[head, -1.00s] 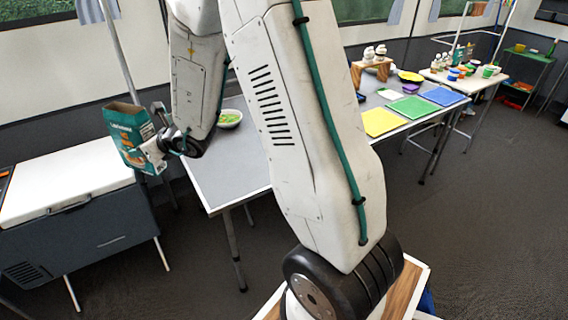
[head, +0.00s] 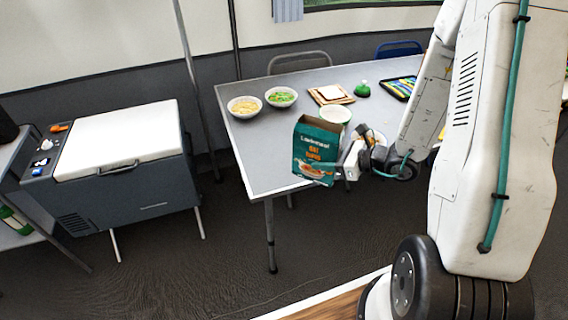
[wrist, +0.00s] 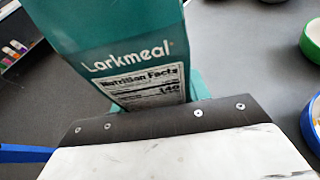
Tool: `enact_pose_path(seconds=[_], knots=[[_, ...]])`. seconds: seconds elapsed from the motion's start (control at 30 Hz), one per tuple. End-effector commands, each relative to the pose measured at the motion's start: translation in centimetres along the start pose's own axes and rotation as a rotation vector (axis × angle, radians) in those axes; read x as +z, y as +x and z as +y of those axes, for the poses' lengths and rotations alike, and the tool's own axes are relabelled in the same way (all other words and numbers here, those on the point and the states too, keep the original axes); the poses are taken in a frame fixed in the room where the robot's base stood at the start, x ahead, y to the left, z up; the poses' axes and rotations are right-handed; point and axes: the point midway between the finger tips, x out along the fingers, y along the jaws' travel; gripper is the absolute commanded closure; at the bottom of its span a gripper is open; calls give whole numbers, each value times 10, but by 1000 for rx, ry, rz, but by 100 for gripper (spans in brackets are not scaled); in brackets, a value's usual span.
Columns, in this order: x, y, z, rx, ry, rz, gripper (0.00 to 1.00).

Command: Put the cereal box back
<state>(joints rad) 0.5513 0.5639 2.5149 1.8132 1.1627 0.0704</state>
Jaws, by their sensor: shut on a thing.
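The teal cereal box (head: 315,150) is upright, with an orange picture on its front and what looks like an open brown top. My gripper (head: 348,158) is shut on its right side and holds it in front of the near edge of the grey table. In the wrist view the box (wrist: 125,45) fills the upper middle, with a nutrition label on its side.
The grey table (head: 255,165) holds a bowl of yellow food (head: 244,106), a bowl with green food (head: 281,97), another bowl (head: 336,114), and a board with bread (head: 331,94). A white-lidded cooler (head: 120,138) stands at left. Dark floor lies between them.

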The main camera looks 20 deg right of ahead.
Motion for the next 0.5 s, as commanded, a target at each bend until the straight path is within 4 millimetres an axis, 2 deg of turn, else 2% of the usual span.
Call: enact_pose_path(seconds=[0.07, 0.17, 0.5], knots=[[-5, -5, 8, 22, -10, 0, 75], [-3, 4, 7, 37, -20, 0, 75], [20, 82, -28, 37, -21, 1, 75]])
